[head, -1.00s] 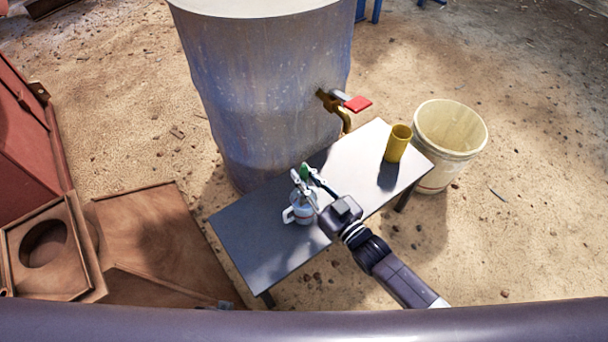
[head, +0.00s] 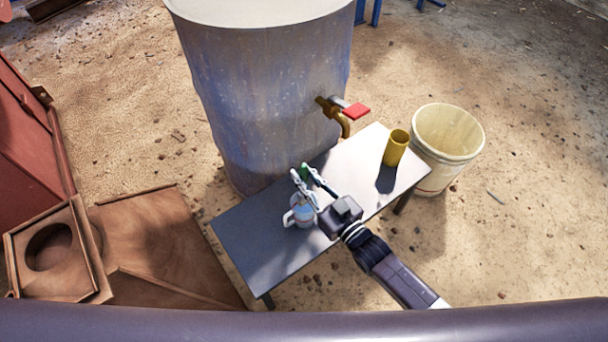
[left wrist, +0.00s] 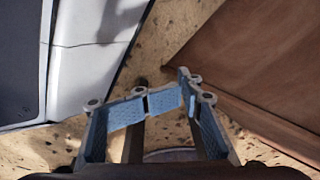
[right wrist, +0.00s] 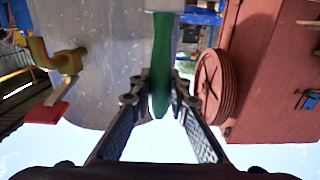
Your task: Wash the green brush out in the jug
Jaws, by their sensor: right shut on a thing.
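My right gripper (head: 304,176) is shut on the green brush (right wrist: 162,62), above the small table. The brush handle is roughly upright, its rounded end up; it also shows between the fingers in the head view. A small pale jug (head: 299,213) with a side handle stands on the table just below the gripper. The brush's lower end is hidden, so I cannot tell whether it is inside the jug. My left gripper (left wrist: 188,92) shows only in the left wrist view, over the ground, with nothing visible in it; its fingertips overlap in the picture.
The grey table (head: 255,245) also holds a yellow cup (head: 396,149) at its right end. A large metal drum (head: 265,95) with a red-handled tap (head: 350,110) stands behind it. A pale bucket (head: 448,135) is at the right. Rusty metal parts (head: 150,235) lie at the left.

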